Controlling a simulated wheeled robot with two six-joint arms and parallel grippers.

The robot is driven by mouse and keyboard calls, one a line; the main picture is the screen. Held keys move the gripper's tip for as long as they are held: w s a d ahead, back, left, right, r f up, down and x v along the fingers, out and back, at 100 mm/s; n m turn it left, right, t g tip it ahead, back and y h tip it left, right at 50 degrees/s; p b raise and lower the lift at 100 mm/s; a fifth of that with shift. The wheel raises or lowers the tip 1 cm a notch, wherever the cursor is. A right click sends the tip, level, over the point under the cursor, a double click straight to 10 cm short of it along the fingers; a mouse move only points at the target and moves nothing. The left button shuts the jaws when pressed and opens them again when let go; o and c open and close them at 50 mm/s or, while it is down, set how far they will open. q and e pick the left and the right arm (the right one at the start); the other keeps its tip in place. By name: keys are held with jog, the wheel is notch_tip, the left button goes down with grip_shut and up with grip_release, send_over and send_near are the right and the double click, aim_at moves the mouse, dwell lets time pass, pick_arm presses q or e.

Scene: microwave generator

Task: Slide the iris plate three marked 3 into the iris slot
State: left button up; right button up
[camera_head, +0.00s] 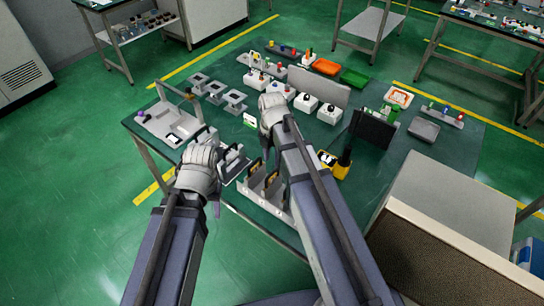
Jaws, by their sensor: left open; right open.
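A pale rack (262,208) with several upright dark plates, some showing gold, stands at the table's near edge, partly covered by my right arm. Their markings are too small to read, so I cannot tell which is plate three. My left gripper (222,160) is open just left of the rack, beside a small grey fixture (238,168). My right gripper (271,103) is open further back, over the middle of the table, its fingertips mostly hidden by its own body. I cannot make out the iris slot for certain. A grey apparatus (160,124) stands at the table's left end.
Grey square frames (213,89) lie at the back left. White boxes with black knobs (305,102) stand before a grey panel (319,87). A yellow-and-black tool (334,164) and a dark panel (373,130) are to the right. A large grey cabinet (455,205) fills the near right.

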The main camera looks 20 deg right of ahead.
aim_at(272, 172)
jog(key=shift+f, duration=0.1)
notch_tip(272, 172, down, 9)
jog(key=b, duration=0.9)
jog(key=shift+f+b, duration=0.2)
jog(key=shift+b, duration=0.1)
grip_shut()
dwell(1.6)
jog(key=shift+r, duration=0.1)
notch_tip(272, 172, up, 11)
jog(key=p, duration=1.1)
jog(key=shift+r+p, duration=0.2)
jog(key=shift+p, duration=0.15)
dwell(0.9)
